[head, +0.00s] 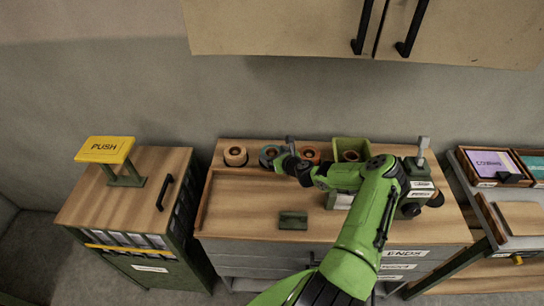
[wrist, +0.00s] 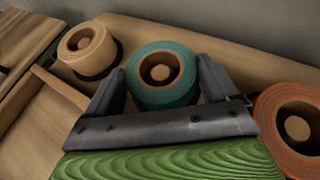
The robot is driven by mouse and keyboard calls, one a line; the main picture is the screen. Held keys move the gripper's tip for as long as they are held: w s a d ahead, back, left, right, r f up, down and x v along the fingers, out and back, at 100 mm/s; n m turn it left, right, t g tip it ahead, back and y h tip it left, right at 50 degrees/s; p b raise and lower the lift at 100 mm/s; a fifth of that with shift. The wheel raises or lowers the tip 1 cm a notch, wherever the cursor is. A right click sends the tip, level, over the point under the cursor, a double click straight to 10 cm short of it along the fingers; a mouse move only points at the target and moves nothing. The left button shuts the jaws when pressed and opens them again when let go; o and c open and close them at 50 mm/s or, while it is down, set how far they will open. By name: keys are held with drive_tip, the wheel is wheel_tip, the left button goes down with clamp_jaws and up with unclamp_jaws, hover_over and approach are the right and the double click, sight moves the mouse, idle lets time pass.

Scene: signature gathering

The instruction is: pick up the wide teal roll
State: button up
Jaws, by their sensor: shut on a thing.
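The wide teal roll (wrist: 163,92) shows in the wrist view between the two dark fingers of my gripper (wrist: 165,88). It has a brown core ring with a round wooden peg end in its middle. My gripper is shut on it. In the head view the teal roll (head: 268,156) is near the back of the wooden worktop, partly hidden by my gripper (head: 283,158). I cannot tell whether it is lifted off its peg.
A tan roll (head: 235,156) stands to the left and an orange roll (head: 311,154) close to the right, on the worktop (head: 245,205). A green box (head: 352,147) stands further right. A small dark green block (head: 293,220) lies in front. Cabinets (head: 300,25) hang above.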

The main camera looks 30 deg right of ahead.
wheel_tip(320, 180, up, 10)
drive_tip(key=p, duration=0.1)
idle(0.4)
